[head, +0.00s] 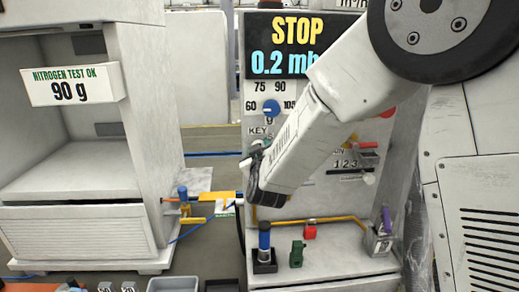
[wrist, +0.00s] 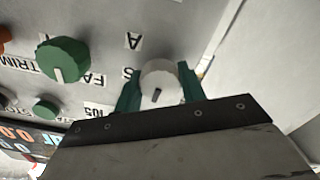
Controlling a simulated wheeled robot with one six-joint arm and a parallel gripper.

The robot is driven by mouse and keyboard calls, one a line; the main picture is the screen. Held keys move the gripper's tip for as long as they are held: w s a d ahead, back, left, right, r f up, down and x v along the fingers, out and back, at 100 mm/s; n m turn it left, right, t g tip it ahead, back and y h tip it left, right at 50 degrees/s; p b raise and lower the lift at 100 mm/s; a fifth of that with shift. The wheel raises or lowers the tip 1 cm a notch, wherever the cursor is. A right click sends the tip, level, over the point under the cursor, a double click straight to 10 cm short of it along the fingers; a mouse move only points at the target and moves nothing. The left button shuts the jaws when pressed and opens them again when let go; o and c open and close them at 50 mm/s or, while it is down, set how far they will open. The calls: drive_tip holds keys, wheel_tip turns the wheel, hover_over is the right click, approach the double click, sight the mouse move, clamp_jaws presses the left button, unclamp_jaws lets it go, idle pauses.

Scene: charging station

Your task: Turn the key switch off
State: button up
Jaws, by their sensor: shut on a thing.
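The control panel (head: 330,190) stands in the middle of the head view. Its KEY label (head: 257,130) shows just above my gripper (head: 257,158), which is up against the panel's left part and hides what lies behind it. In the wrist view my gripper (wrist: 158,80) has its two green fingers on either side of a pale round knob (wrist: 160,73) with a dark slot or mark on its face. The fingers are shut on this knob. No key shows clearly, and I cannot read the knob's setting.
A blue knob (head: 270,108) with a numbered scale sits above the KEY label. In the wrist view a large green knob (wrist: 62,60) and a smaller green one (wrist: 45,107) lie left of my gripper. Small blocks (head: 297,254) stand on the ledge below.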

drive_tip(key=shift+n, duration=0.7)
drive_tip(key=o, duration=1)
drive_tip(key=shift+c, duration=0.2)
drive_tip(key=s, duration=0.8)
